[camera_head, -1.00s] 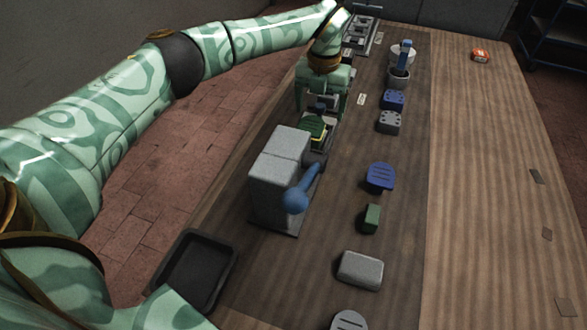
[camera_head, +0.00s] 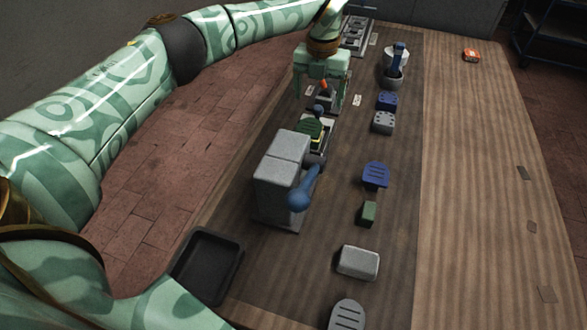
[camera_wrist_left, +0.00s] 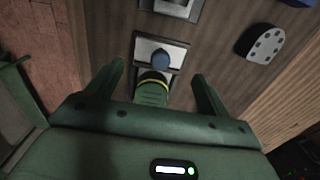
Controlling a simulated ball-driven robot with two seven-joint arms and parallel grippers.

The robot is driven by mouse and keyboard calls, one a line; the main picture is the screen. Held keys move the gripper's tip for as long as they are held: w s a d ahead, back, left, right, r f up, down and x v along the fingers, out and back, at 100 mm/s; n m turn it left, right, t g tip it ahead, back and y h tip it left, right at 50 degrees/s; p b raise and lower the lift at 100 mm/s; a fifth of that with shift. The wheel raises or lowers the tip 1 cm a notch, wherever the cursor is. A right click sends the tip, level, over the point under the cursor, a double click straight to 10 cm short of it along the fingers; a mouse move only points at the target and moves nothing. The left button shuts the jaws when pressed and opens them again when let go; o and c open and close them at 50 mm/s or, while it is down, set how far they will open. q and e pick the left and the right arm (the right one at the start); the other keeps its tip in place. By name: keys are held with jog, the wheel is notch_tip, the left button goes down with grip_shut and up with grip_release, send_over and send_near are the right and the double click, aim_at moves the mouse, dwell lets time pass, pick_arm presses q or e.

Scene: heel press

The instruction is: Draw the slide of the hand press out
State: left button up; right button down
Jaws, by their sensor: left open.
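The hand press is a grey block (camera_head: 282,178) with a blue lever (camera_head: 302,192) on its right side. Its slide sticks out at the far side, carrying a green piece with a yellow band (camera_head: 311,132). A small blue knob (camera_head: 319,109) stands at the slide's far end. My left gripper (camera_head: 322,96) is open and empty, pointing down near the knob. In the left wrist view, the knob (camera_wrist_left: 160,58) and green piece (camera_wrist_left: 152,92) appear between the spread fingers (camera_wrist_left: 158,72), with no contact visible. My right gripper is out of view.
A black tray (camera_head: 238,262) lies near the table's left edge. Blue, green and grey pieces, among them a blue slotted one (camera_head: 376,174) and a grey block (camera_head: 358,262), line the table right of the press. Grey fixtures (camera_head: 355,38) stand beyond my gripper. The table's right side is mostly clear.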

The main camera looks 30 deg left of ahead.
pick_arm(q)
jog(key=shift+f, duration=0.15)
jog(key=shift+r+p, duration=1.1)
jog(key=shift+r, duration=0.55)
jog(key=shift+f, duration=0.1)
